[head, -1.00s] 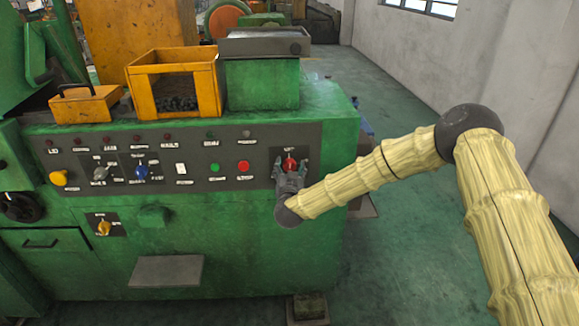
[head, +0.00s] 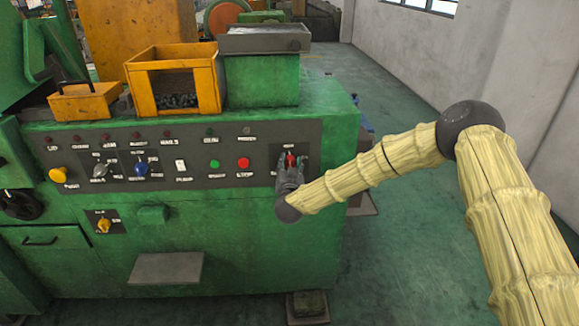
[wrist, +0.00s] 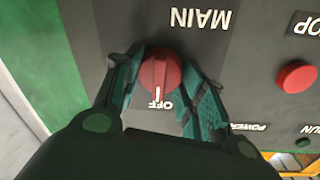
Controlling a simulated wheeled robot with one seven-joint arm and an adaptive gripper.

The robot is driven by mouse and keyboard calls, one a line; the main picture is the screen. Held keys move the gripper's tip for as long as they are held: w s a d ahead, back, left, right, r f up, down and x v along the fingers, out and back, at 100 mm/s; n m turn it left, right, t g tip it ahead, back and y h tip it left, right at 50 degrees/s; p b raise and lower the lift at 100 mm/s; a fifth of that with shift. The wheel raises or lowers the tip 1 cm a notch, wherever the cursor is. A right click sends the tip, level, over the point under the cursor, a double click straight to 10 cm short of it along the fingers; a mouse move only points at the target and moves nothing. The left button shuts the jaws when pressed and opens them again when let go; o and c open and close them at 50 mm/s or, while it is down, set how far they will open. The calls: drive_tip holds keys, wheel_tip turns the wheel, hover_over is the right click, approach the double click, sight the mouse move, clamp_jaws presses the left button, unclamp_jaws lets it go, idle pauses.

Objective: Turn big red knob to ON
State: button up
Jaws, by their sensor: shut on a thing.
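The big red knob (head: 291,159) is at the right end of the dark control panel. In the wrist view, which is upside down, the knob (wrist: 160,75) sits by the word MAIN, and its white pointer line points at the OFF label. My gripper (wrist: 166,82) is shut on the knob, one finger on each side of it. In the head view my gripper (head: 290,166) reaches the panel from below right and partly hides the knob.
A red push button (head: 243,164) and a green one (head: 214,164) are left of the knob. Further left are a blue selector (head: 141,169) and a yellow button (head: 57,174). A yellow bin (head: 172,75) stands on the machine. Floor is clear at right.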

drive_tip(key=m+b, duration=0.1)
drive_tip(key=b, duration=0.1)
drive_tip(key=m+b, duration=0.2)
drive_tip(key=shift+f+m, duration=0.2)
drive_tip(key=shift+m, duration=0.1)
drive_tip(key=m+b, duration=0.5)
drive_tip(key=shift+d+g, duration=0.2)
drive_tip(key=shift+g, duration=0.1)
drive_tip(key=m+y+b, duration=0.1)
drive_tip(key=m+b, duration=0.2)
drive_tip(key=b, duration=0.1)
drive_tip(key=shift+f+m, duration=0.15)
drive_tip(key=shift+m, duration=0.15)
drive_tip(key=m+b, duration=0.4)
drive_tip(key=shift+r+m, duration=0.2)
drive_tip(key=shift+m, duration=0.1)
drive_tip(key=o, duration=1)
drive_tip(key=shift+s, duration=0.1)
